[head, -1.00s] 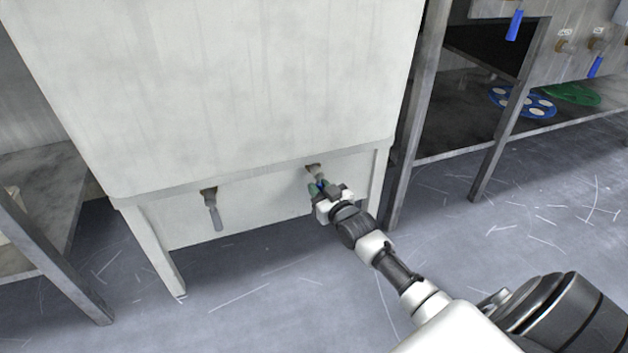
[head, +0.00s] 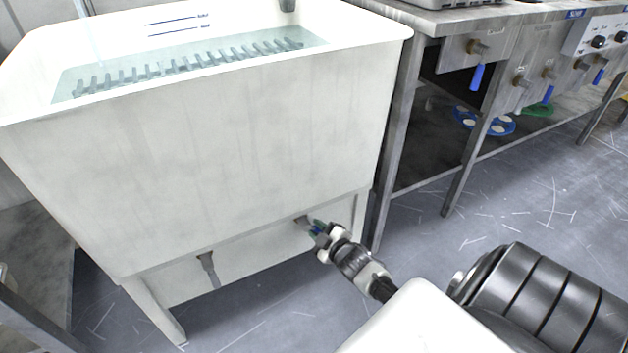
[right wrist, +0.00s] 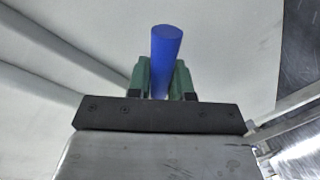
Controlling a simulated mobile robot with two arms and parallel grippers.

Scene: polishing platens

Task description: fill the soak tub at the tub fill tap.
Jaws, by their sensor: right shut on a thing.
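The white soak tub (head: 200,150) stands on legs in the head view. Clear water (head: 70,85) lies in it, over a row of grey pegs (head: 185,64); its surface looks lower than two dark level marks (head: 175,25) on the back wall. A thin pale stream (head: 90,28) comes down at the tub's far left. Below the tub are a left tap with a grey handle (head: 209,270) hanging down and a right tap (head: 301,219). My right gripper (head: 317,229) is shut on the right tap's blue handle (right wrist: 165,50), between green fingers in the wrist view. My left gripper is out of view.
A metal bench (head: 455,20) with several blue-handled taps stands to the right. Blue (head: 484,122) and green (head: 538,109) discs lie on its lower shelf. A grey spout (head: 288,5) shows above the tub's back edge. The floor in front is clear.

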